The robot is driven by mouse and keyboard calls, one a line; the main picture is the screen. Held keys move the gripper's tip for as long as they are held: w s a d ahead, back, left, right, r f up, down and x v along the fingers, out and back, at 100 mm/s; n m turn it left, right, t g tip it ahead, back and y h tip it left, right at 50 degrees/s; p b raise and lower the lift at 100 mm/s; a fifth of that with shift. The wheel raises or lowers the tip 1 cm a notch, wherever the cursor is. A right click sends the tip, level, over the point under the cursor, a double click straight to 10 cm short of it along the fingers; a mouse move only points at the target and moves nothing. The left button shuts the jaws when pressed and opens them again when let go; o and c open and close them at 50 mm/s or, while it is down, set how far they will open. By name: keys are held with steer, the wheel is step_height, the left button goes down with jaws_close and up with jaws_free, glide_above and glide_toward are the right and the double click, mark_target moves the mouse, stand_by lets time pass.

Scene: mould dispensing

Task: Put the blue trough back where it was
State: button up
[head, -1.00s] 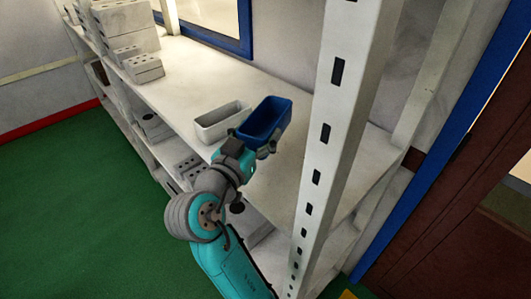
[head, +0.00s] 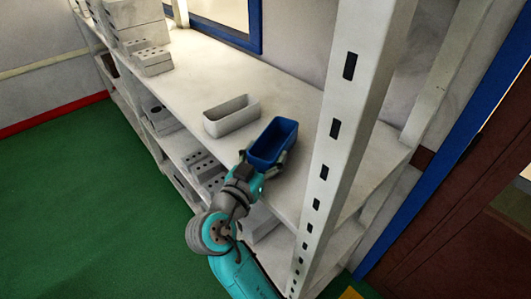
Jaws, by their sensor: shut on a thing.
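The blue trough (head: 274,141) is an open, box-shaped container, seen in the head view over the near right part of the top shelf, close to the upright post. My gripper (head: 262,160) is shut on the trough, at its near end. The trough looks upright and its inside looks empty. I cannot tell whether its underside touches the shelf. The fingertips are partly hidden by the trough and my arm.
A white trough (head: 231,117) stands on the shelf (head: 222,78) just left of the blue one. A perforated post (head: 338,130) rises close on the right. Grey blocks (head: 152,62) are stacked farther back. The shelf between the blocks and the white trough is clear.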

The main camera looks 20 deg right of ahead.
steer(key=o, duration=1.2)
steer(key=v, duration=1.2)
